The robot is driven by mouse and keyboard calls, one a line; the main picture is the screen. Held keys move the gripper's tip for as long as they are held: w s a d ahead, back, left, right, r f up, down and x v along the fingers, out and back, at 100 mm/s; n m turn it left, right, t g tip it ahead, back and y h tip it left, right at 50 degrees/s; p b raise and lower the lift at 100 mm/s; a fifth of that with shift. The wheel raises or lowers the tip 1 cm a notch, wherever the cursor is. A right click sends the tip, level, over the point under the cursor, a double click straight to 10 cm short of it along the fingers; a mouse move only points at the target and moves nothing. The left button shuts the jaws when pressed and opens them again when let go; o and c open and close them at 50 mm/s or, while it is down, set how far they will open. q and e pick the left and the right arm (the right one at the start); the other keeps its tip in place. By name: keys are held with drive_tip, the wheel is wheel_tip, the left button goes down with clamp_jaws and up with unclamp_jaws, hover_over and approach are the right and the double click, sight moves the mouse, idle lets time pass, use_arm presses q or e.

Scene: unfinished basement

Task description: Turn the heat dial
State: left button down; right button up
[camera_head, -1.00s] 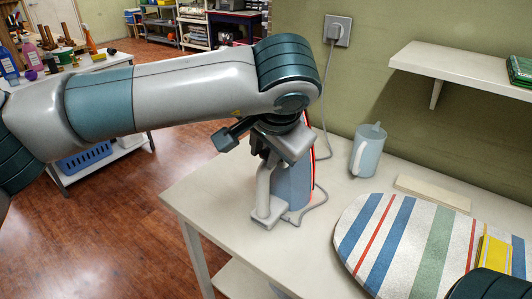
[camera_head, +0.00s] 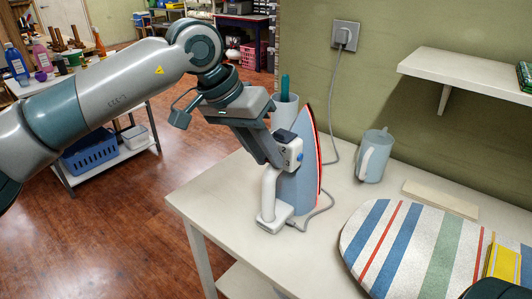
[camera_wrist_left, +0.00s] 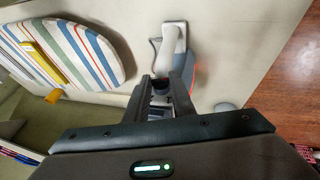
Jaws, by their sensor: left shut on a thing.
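A blue-grey iron (camera_head: 299,185) with a red-edged soleplate stands upright on the white table, its white handle (camera_head: 268,192) towards the left. My left gripper (camera_head: 281,152) reaches down to the iron's upper part, beside a white piece with blue spots. In the left wrist view, the gripper's fingers (camera_wrist_left: 162,82) are on either side of a small dark blue round part, the heat dial (camera_wrist_left: 162,87). The gripper is shut on this dial. The iron's handle (camera_wrist_left: 174,40) lies just beyond the fingertips. The dial's markings are too small to read.
A cord runs from the iron to the wall socket (camera_head: 345,35). A light blue jug (camera_head: 374,158), a beige board (camera_head: 440,199) and a striped ironing board (camera_head: 357,240) are to the right. A blue cup (camera_head: 287,108) stands behind the iron. A shelf (camera_head: 470,75) juts from the wall.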

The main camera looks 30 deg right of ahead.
drive_tip(key=shift+s+r, duration=0.1)
drive_tip(key=shift+s, duration=0.3)
use_arm(q)
drive_tip(key=c, duration=1.5)
unclamp_jaws()
use_arm(e)
drive_tip(key=shift+w, duration=0.15)
use_arm(q)
drive_tip(key=shift+r, duration=0.1)
drive_tip(key=shift+a+r, duration=0.25)
drive_tip(key=shift+r, duration=0.15)
drive_tip(key=shift+v, duration=8.15)
use_arm(e)
drive_tip(key=shift+r, duration=0.45)
